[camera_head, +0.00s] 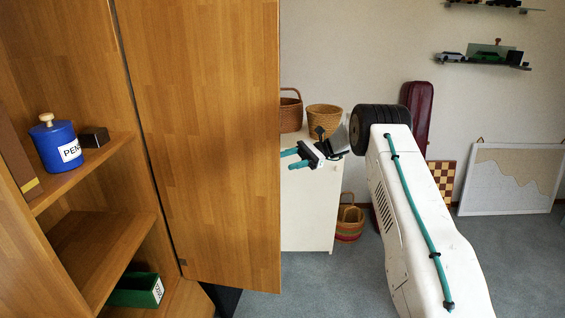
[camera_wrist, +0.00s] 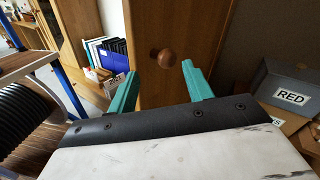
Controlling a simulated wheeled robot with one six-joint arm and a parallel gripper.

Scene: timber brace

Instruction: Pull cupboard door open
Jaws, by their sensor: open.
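The wooden cupboard door (camera_head: 205,130) stands open in the head view, swung out from the cupboard (camera_head: 95,205), whose shelves show on the left. My gripper (camera_head: 291,159) is just right of the door's free edge, with its teal fingers pointing left. In the wrist view, my gripper (camera_wrist: 158,76) is open and empty. A round wooden knob (camera_wrist: 164,57) on a wooden door panel (camera_wrist: 185,25) shows beyond and between the fingertips. The fingers are not closed on it. The knob is hidden in the head view.
A blue pot (camera_head: 58,147) and a green box (camera_head: 137,291) sit on the cupboard shelves. A white cabinet (camera_head: 308,205) with baskets (camera_head: 323,118) stands behind my gripper. In the wrist view, a grey box marked RED (camera_wrist: 285,92) is at the right. Carpet (camera_head: 350,285) is clear below.

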